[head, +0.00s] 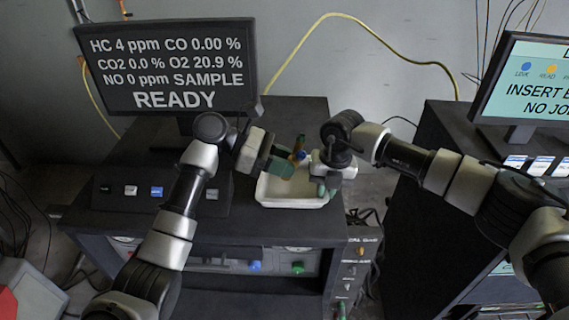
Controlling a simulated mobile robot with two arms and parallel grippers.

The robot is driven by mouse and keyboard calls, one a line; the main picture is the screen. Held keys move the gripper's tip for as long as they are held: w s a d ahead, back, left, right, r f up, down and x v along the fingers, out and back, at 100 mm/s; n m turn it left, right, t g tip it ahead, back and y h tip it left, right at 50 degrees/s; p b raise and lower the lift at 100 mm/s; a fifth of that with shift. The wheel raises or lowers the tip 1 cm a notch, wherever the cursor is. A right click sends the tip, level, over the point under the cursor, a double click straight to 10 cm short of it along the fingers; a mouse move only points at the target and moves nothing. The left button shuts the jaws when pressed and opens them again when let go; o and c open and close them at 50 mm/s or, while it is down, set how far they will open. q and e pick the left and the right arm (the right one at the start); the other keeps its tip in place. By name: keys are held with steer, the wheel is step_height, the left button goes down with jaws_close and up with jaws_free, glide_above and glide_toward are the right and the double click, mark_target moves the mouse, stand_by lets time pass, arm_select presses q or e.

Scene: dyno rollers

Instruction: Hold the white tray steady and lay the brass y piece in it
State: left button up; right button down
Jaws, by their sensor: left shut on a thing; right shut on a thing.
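The white tray (292,203) sits on the dark cart top, toward its front right. My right gripper (323,188) is shut on the tray's right side, with its fingers pointing down at the rim. My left gripper (284,167) is above the tray's back left part, with its greenish fingers shut on the brass y piece (299,146). The tray's inside is partly covered by the gripper.
A monitor (166,68) reading READY stands behind at the left. A panel with several buttons (157,191) lies left of the tray. Another monitor (525,92) stands on a dark cabinet at the right. A yellow hose (300,47) runs along the wall.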

arm_select(q)
steer(key=w, duration=0.1)
steer(key=w+f, duration=0.1)
steer(key=w, duration=0.1)
steer(key=w+f, duration=0.1)
steer(key=w, duration=0.1)
steer(key=shift+f, duration=1.05)
steer(key=o, duration=1)
steer(key=shift+o, duration=0.2)
steer(key=v, duration=1.2)
steer(key=shift+w, duration=0.1)
